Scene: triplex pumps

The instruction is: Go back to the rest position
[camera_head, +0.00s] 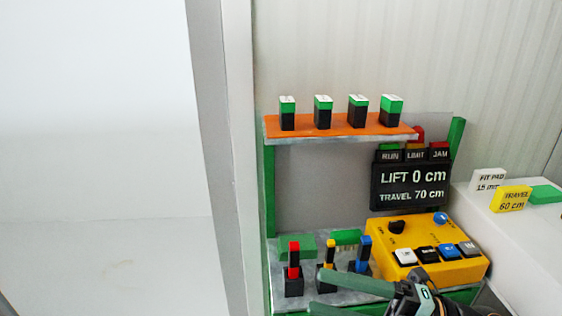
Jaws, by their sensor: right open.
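My right gripper (318,291) comes in from the bottom right with its two green fingers spread apart and nothing between them. Its fingertips are in front of the lower shelf (272,272), near the black holders with red (294,254), yellow (330,254) and blue (364,252) uprights. I cannot tell whether the fingers touch any of these. The gripper's body overlaps the front of the yellow control box (440,273) in the picture. My left gripper is not in view.
A black display (410,183) reads "LIFT 0 cm, TRAVEL 70 cm". Several green-and-black blocks stand on the orange shelf (340,126). A white surface (500,230) at right holds a "FIT PAD" tag (488,180), a yellow "TRAVEL 60 cm" tag (512,199) and a green pad (546,194).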

